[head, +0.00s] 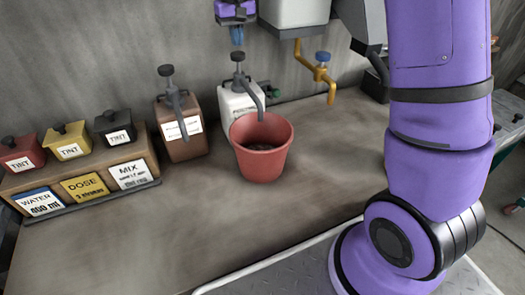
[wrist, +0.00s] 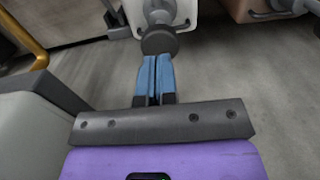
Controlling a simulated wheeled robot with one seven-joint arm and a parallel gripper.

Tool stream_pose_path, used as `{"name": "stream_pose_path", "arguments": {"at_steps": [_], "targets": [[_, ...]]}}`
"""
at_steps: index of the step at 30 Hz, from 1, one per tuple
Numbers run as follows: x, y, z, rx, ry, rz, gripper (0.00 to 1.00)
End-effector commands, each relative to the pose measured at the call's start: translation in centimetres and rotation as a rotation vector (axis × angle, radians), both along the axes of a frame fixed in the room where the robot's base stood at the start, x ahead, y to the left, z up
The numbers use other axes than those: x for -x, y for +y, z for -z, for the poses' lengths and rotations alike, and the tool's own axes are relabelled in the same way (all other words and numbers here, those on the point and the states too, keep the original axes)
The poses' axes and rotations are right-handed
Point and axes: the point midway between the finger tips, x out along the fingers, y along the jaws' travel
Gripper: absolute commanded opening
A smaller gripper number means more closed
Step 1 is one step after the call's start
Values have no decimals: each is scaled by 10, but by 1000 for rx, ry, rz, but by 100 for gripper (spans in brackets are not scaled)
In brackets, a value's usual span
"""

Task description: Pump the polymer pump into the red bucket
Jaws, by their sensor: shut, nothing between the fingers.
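The polymer pump (head: 232,105) is a white bottle with a dark knob on top and a grey spout, standing against the back wall. The red bucket (head: 262,165) stands in front of it, with the spout's end over its opening; there is some dark content inside. My gripper (head: 237,42) is shut and empty, its blue fingers pointing down just above the pump's knob. In the wrist view, the fingertips (wrist: 155,58) are right by the knob (wrist: 158,40); I cannot tell whether they touch it. The bucket does not show in the wrist view.
A brown pump bottle (head: 181,140) stands to the left, beside red, yellow and black tint boxes (head: 70,142) on a labelled wooden stand (head: 142,163). A yellow pipe with a blue tap (head: 321,73) hangs to the right. The bench front is clear.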

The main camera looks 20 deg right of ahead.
Motion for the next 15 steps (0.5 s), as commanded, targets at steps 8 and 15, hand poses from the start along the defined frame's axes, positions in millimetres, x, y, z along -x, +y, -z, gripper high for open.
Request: {"name": "stream_pose_path", "arguments": {"at_steps": [8,15], "targets": [[0,0,0,0,0,0,0],[0,0,4,0,1,0,0]]}}
